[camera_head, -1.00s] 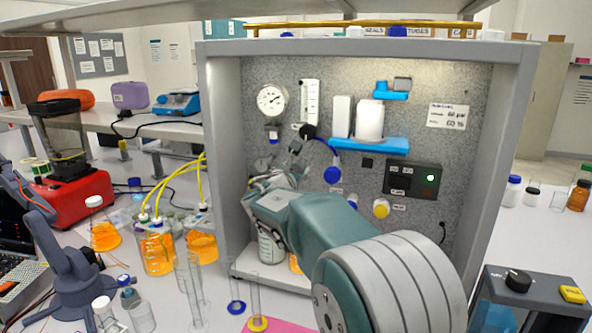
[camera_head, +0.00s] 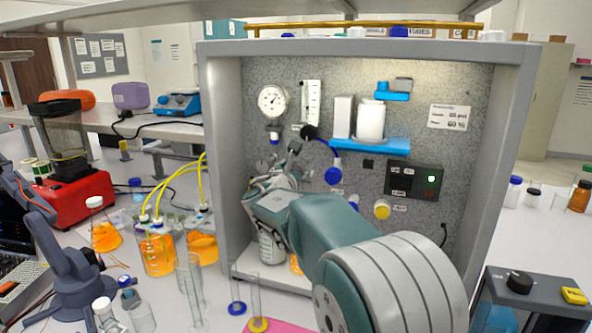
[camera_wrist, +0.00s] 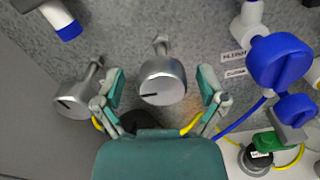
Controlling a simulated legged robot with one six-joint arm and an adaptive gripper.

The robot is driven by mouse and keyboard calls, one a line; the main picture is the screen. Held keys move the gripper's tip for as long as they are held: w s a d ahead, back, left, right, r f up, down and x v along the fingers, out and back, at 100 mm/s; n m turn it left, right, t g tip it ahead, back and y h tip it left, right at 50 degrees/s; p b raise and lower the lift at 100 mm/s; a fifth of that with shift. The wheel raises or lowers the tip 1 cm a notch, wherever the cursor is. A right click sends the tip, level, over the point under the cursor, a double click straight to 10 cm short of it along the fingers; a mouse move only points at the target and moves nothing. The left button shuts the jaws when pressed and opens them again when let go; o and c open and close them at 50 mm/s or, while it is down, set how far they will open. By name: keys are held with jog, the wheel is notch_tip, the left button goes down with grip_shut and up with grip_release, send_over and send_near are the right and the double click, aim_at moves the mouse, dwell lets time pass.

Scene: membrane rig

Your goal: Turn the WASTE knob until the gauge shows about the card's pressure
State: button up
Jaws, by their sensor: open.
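A silver-grey knob (camera_wrist: 162,84) with a black pointer line sits between my gripper's fingers in the wrist view. My gripper (camera_wrist: 161,88) is open around it, with a gap showing on both sides. A second grey knob (camera_wrist: 74,102) is just left of the left finger. I cannot read which knob is marked WASTE. In the head view my gripper (camera_head: 283,168) is low at the panel's left, partly hiding the knobs. The round white gauge (camera_head: 272,100) is above it, its needle too small to read surely. The white card (camera_head: 449,117) is at upper right, its figures blurred.
Blue valve handles (camera_wrist: 280,62) and a blue tube are right of my gripper. A blue shelf (camera_head: 382,145) with white bottles and a black switch box (camera_head: 413,181) stand out from the panel. The grey cabinet wall (camera_head: 222,170) is close on the left.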

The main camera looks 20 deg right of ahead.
jog(key=v, duration=1.2)
dwell(3.0)
jog(key=s+d+f+m+g+y, duration=0.1)
jog(key=s+d+f+m+g, duration=0.3)
jog(key=s+m, duration=0.4)
jog(key=s+d+f+m+g+y, duration=0.2)
jog(key=s+d+f+m+g, duration=0.15)
jog(key=s+m, duration=0.45)
jog(key=s+a+f+m+y, duration=0.2)
jog(key=s+m, duration=0.1)
jog(key=s, duration=0.2)
jog(key=s+a+f+m+g+y, duration=0.1)
jog(key=s+a+f+m+y, duration=0.1)
jog(key=s, duration=0.4)
jog(key=s+a+f+m+y, duration=0.3)
jog(key=s+m, duration=0.2)
jog(key=shift+s+a+y, duration=0.25)
jog(key=shift+y, duration=0.05)
jog(key=shift+g, duration=0.25)
